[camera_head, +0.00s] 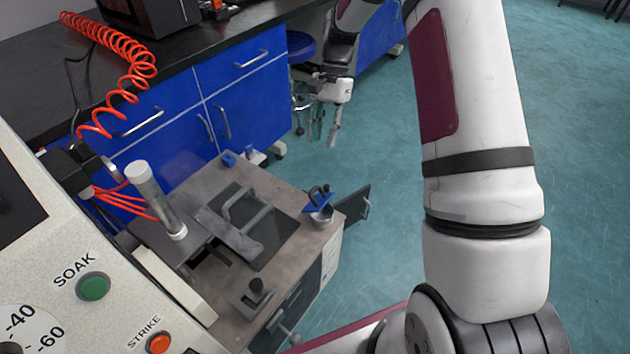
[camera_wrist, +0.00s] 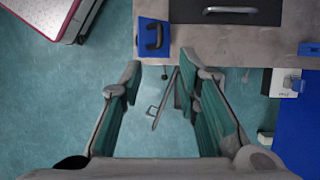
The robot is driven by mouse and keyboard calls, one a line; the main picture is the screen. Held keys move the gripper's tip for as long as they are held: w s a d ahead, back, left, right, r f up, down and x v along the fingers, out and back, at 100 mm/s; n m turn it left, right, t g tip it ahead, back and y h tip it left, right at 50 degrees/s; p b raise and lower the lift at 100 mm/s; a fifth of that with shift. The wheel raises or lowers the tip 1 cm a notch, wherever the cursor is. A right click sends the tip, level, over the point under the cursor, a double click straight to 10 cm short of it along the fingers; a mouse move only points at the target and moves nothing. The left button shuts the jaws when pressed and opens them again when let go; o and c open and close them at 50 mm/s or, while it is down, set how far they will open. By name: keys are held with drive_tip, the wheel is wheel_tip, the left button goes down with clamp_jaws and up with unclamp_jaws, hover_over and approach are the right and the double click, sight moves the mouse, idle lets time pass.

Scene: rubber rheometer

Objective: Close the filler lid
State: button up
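The filler lid (camera_head: 316,203) is a small blue plate with a dark handle at the right corner of the grey machine top. In the head view it looks tilted up, with a round grey filler cup (camera_head: 322,216) showing below it. In the wrist view the lid (camera_wrist: 146,47) is at top centre, seen from above, beside the machine's edge. My gripper (camera_head: 323,136) is in the air beyond the machine, apart from the lid. In the wrist view my gripper (camera_wrist: 160,68) has its fingers spread, with nothing between them.
A side door (camera_head: 355,208) stands open on the right. Blue cabinets (camera_head: 245,100) stand behind. A white control panel (camera_head: 60,240) fills the left front.

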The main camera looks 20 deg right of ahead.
sight(314, 188)
drive_tip(key=b+x, duration=0.3)
drive_tip(key=x, duration=1)
drive_tip(key=shift+a+f+b, duration=0.15)
drive_tip(key=shift+f+b, duration=0.1)
drive_tip(key=shift+b, duration=0.1)
clamp_jaws()
